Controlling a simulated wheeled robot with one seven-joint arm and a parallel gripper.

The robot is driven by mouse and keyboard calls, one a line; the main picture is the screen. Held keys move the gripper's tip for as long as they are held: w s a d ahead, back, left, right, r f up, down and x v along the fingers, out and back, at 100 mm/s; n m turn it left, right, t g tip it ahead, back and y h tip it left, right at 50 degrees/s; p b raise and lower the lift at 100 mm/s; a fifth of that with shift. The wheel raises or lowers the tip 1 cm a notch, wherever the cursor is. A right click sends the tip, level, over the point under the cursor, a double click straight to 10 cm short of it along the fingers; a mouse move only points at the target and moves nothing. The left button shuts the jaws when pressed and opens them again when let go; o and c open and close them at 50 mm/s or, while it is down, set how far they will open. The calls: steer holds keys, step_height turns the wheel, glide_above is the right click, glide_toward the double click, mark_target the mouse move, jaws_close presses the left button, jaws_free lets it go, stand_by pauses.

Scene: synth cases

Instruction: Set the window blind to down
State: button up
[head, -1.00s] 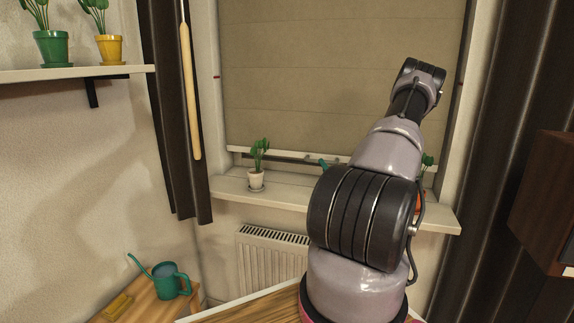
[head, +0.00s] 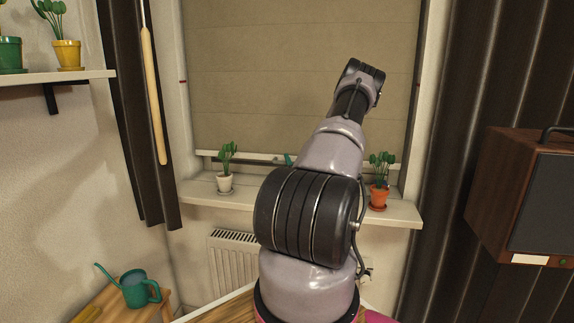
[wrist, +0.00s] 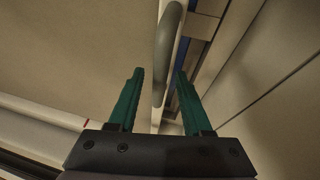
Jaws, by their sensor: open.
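The beige window blind (head: 290,70) hangs over nearly all of the window in the head view. Its pale bottom rail (head: 262,156) hangs a little above the sill. My gripper is mostly hidden behind my arm there; only a green fingertip (head: 289,160) shows near the rail. In the wrist view my gripper (wrist: 160,70) is open, its green fingers apart. A grey handle (wrist: 168,50) on the white rail (wrist: 159,112) appears between and beyond the fingertips. I cannot tell whether a finger touches it.
The window sill (head: 265,196) holds a white-potted plant (head: 225,182) on the left and an orange-potted plant (head: 378,196) on the right, close to my arm. Dark curtains (head: 450,120) hang at both sides. A wooden wand (head: 154,95) hangs at left. A watering can (head: 138,290) stands lower left.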

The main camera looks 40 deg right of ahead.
steer(key=shift+w+d+r, duration=0.1)
steer(key=shift+w+d, duration=0.05)
steer(key=shift+w, duration=0.1)
jaws_close()
stand_by(1.4)
